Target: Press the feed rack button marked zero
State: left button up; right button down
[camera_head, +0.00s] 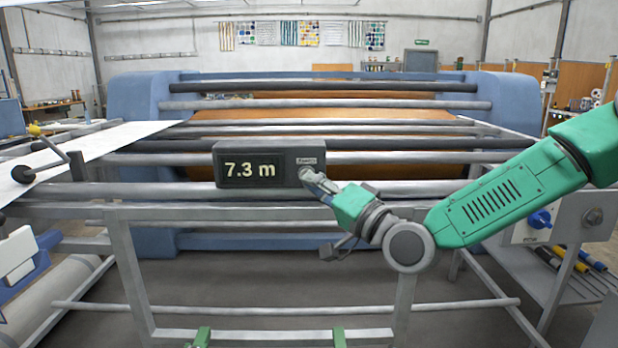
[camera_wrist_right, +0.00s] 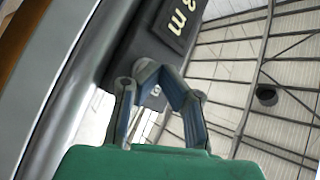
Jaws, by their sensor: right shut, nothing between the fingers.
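A dark display box (camera_head: 268,165) reading "7.3 m" is fixed on the front rails of the feed rack (camera_head: 420,157). A small label (camera_head: 307,161) sits at the box's upper right; its text is too small to read. My right gripper (camera_head: 306,173) is shut and empty, its fingertips at the right end of the box, below the label. The fingers hide the button area, and I cannot tell whether they touch. In the right wrist view the fingers (camera_wrist_right: 148,72) meet at the display box (camera_wrist_right: 172,28). My left gripper is not in view.
A large blue calender (camera_head: 515,105) with an orange-brown sheet (camera_head: 320,118) stands behind the rack. White fabric (camera_head: 110,140) lies over the left side. A panel with a blue knob (camera_head: 540,219) stands at right.

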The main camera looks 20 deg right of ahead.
jog(key=shift+d, duration=0.1)
jog(key=shift+a+r, duration=0.15)
jog(key=shift+a, duration=0.95)
jog(key=shift+w+d, duration=0.1)
jog(key=shift+w, duration=0.2)
jog(key=shift+d, duration=0.6)
jog(key=shift+w+a, duration=0.3)
jog(key=shift+a, duration=0.1)
